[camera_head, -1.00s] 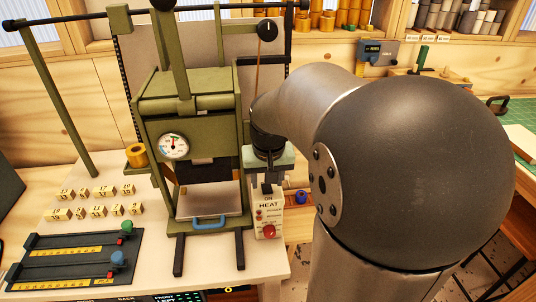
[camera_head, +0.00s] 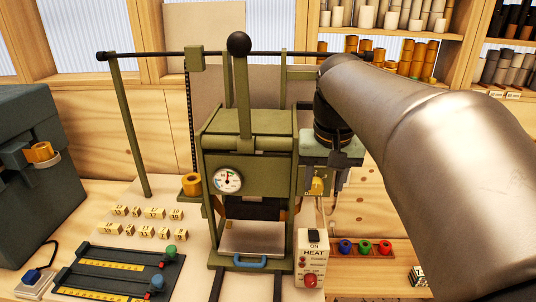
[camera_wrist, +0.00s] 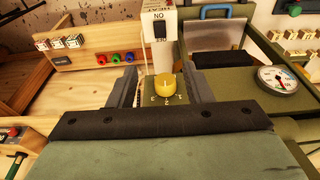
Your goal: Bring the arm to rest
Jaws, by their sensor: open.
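My gripper (camera_head: 330,185) points down at the right side of the green press (camera_head: 250,150), above the white HEAT box (camera_head: 312,262). In the wrist view my gripper (camera_wrist: 158,88) has its two dark fingers apart. A yellow knob (camera_wrist: 165,88) shows between them in the picture, apart from both fingers. The knob also shows in the head view (camera_head: 317,186), beside the gripper. Nothing is held. My arm comes in from the right and hides part of the shelves and wall.
A yellow foil roll (camera_head: 191,184) sits left of the press. Small lettered blocks (camera_head: 154,213) and a black slide rack (camera_head: 115,272) lie front left. Blue, green and red knobs (camera_head: 364,246) line a wooden strip at right. Shelves (camera_head: 420,40) of rolls stand behind.

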